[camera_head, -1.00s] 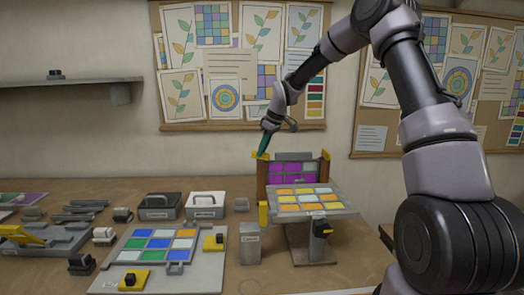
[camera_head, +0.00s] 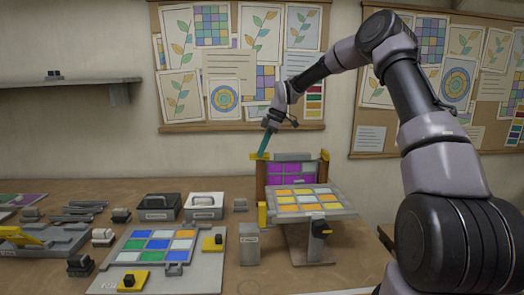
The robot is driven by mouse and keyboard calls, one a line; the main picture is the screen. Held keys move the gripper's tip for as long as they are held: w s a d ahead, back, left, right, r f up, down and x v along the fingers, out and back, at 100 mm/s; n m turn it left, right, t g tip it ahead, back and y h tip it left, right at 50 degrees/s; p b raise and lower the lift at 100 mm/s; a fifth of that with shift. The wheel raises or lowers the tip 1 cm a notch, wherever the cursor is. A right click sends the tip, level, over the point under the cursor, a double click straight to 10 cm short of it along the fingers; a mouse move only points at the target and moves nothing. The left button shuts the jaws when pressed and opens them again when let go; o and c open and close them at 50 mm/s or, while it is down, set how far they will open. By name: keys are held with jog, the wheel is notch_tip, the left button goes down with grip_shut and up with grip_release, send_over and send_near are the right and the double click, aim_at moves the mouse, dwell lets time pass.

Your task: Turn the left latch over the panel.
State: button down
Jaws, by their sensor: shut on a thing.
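An upright panel with purple panes (camera_head: 285,180) stands in a wooden frame at the back of the table, behind a tilted stand. A yellow latch sits at each top corner of the frame: the left latch (camera_head: 257,156) and the right latch (camera_head: 324,155). My gripper (camera_head: 262,154) comes down from above, its green fingers shut on the left latch. The fingers partly cover the latch, and its exact angle is too small to tell.
A tilted stand (camera_head: 340,212) with an orange and yellow glass panel is just in front of the frame. A flat board (camera_head: 205,270) with coloured panes lies at front left. Black (camera_head: 158,207) and white (camera_head: 204,206) boxes stand left of the frame.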

jog(key=shift+d, duration=0.1)
dwell(0.3)
jog(key=c, duration=0.9)
grip_release()
jog(key=v, duration=1)
jog(key=shift+d+r, duration=0.1)
jog(key=shift+r, duration=0.3)
